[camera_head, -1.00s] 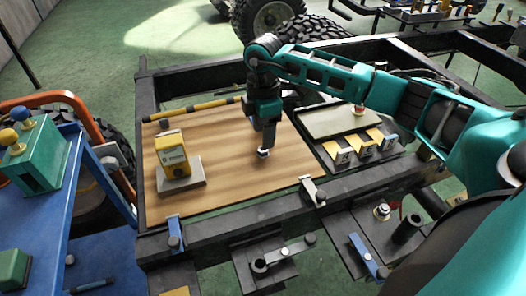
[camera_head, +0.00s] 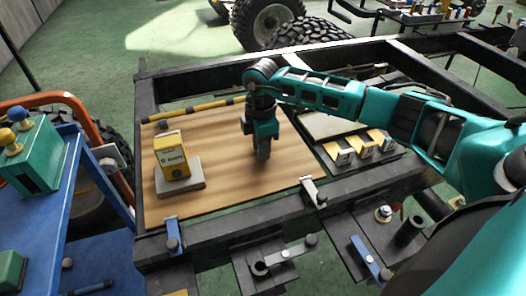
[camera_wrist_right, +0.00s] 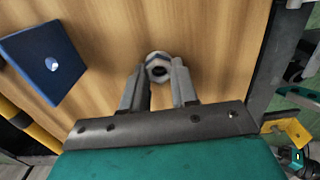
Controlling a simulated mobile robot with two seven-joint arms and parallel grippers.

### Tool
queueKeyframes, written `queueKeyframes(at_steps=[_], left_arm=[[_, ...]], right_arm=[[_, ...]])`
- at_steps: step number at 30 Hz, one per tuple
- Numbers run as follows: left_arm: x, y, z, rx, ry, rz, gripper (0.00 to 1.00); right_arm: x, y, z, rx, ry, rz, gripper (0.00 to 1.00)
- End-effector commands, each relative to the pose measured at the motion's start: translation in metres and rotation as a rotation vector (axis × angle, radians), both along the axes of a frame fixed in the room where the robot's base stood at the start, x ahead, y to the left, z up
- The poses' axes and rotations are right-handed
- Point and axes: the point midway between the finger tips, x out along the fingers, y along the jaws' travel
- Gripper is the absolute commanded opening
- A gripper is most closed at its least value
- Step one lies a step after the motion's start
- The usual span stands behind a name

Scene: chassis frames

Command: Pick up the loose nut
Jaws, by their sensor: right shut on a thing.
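My right gripper (camera_head: 263,156) points down onto the wooden board, its fingers low at the board's surface. In the right wrist view its two fingers (camera_wrist_right: 158,80) are shut on a silvery hex nut (camera_wrist_right: 158,58), with the nut's dark hole facing the camera. In the head view the nut is hidden by the gripper. The wooden board (camera_head: 225,185) lies inside the dark chassis frame. My left gripper is in neither view.
A yellow-black bar (camera_head: 190,113) lies along the board's back edge. Small yellow-white blocks (camera_head: 361,145) stand on a dark tray to the right. A blue square (camera_wrist_right: 42,65) shows in the wrist view.

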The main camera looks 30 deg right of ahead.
Motion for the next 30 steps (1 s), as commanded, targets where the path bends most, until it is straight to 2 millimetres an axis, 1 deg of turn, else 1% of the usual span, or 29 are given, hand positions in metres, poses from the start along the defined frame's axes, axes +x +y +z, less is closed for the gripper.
queueKeyframes(at_steps=[1, 6, 13, 17, 20, 23, 29, 30], left_arm=[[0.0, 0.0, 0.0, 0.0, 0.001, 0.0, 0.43], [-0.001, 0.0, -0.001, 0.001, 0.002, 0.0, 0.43], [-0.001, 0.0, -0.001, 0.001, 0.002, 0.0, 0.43], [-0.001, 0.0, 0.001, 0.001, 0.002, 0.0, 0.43], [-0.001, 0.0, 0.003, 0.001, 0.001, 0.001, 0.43], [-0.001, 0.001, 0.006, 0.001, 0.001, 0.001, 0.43], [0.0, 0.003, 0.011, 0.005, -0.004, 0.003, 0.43], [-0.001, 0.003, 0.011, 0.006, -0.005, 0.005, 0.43]], right_arm=[[0.0, 0.0, 0.0, 0.0, 0.0, 0.0, 0.19], [0.0, 0.0, 0.0, 0.0, 0.0, 0.0, 0.04], [0.0, 0.0, 0.001, 0.0, 0.0, 0.0, 0.04], [0.0, 0.0, 0.007, 0.0, -0.001, 0.0, 0.04], [0.001, 0.0, 0.018, 0.0, -0.003, 0.0, 0.04], [0.001, 0.0, 0.033, 0.0, -0.004, 0.001, 0.04], [0.001, 0.0, 0.078, 0.001, -0.005, 0.0, 0.04], [0.001, 0.0, 0.09, 0.001, -0.006, 0.0, 0.04]])
